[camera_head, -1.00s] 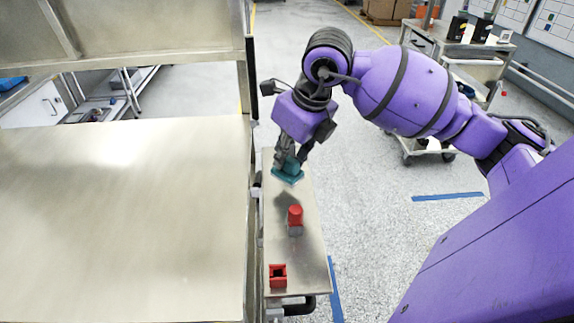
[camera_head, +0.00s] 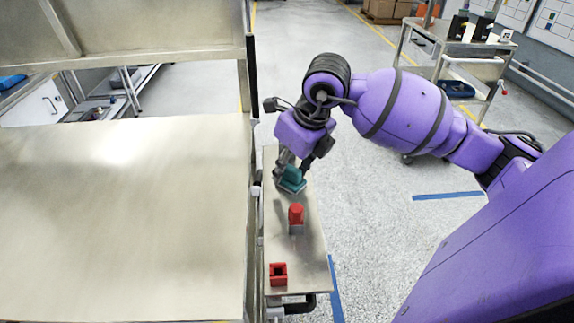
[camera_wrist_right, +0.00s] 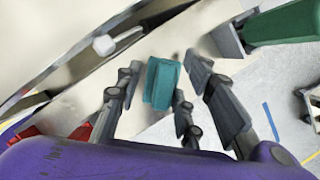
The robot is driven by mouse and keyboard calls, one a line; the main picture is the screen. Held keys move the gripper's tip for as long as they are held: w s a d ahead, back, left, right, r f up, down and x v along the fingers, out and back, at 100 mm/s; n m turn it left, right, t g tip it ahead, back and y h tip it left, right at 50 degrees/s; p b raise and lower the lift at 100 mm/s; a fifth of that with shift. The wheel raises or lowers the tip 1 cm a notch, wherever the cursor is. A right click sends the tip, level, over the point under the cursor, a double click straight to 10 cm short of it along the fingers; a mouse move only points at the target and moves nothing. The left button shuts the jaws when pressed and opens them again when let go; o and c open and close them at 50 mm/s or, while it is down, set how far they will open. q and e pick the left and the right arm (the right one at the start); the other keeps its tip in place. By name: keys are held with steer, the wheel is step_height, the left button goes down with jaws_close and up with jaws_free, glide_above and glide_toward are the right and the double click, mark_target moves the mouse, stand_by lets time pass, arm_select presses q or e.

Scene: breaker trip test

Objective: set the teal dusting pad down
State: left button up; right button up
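The teal dusting pad (camera_head: 292,179) lies at the far end of a narrow metal shelf top (camera_head: 310,250), apparently resting on it. My right gripper (camera_head: 303,166) is just above the pad with its fingers spread apart. In the right wrist view the pad (camera_wrist_right: 162,84) shows between the spread fingers, with gaps beside it; its underside is hidden. My left gripper is in neither view.
A red cylinder on a grey base (camera_head: 296,215) and a red block with a dark recess (camera_head: 278,274) stand nearer on the shelf. A large metal table (camera_head: 120,220) lies left. A green bar-like thing (camera_wrist_right: 285,22) shows in the wrist view.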

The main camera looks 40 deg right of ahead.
mark_target(300, 186)
steer(key=shift+r, duration=0.4)
steer(key=v, duration=1.1)
steer(key=shift+s+r, duration=0.15)
steer(key=shift+r, duration=0.1)
steer(key=shift+f, duration=0.1)
